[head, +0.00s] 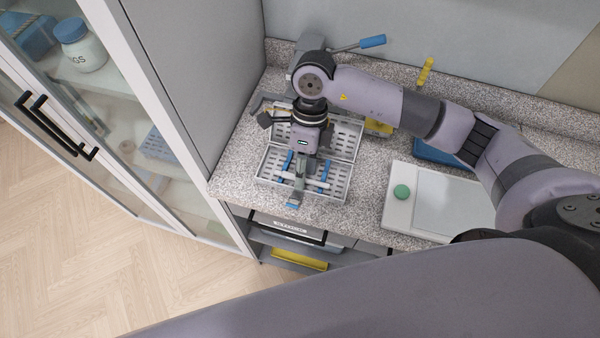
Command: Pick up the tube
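A steel perforated tray (340,191) lies open on the speckled counter, its raised lid (347,136) behind it. A short pale bar (319,184), perhaps the tube, lies across the tray and is partly hidden by my gripper. Blue pieces (288,160) also show in the tray. My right gripper (300,184) points down over the front middle of the tray, at or just above the pale bar. Its finger gap is too small and covered to judge, and I cannot tell whether it touches the bar. My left gripper is not in view.
A blue-handled tool (372,41) and a yellow-handled item (425,72) are at the back. A glass-door cabinet (120,130) bounds the left. Drawers (290,230) are below the counter edge.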

